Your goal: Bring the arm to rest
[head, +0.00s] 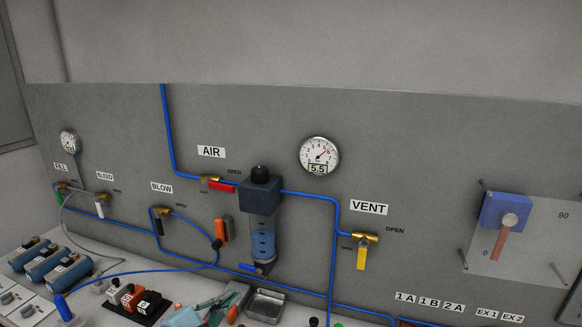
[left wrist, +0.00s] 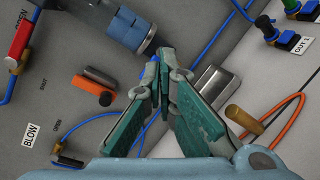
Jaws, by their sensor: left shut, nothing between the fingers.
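My left gripper (head: 222,303) shows low in the head view, in front of the grey panel and just left of a small metal tray. In the left wrist view its teal fingers (left wrist: 166,62) meet at the tips, with nothing between them. Its tips appear close below the clear blue bowl (left wrist: 128,30) of the air filter unit; whether they touch it I cannot tell. My right gripper is in neither view.
The filter unit (head: 260,190) stands on the panel with blue tubing. The red AIR handle (head: 222,187), yellow VENT handle (head: 362,257) and a gauge (head: 319,155) are nearby. The metal tray (head: 265,306) and blue cylinders (head: 45,262) are below. The upper wall is clear.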

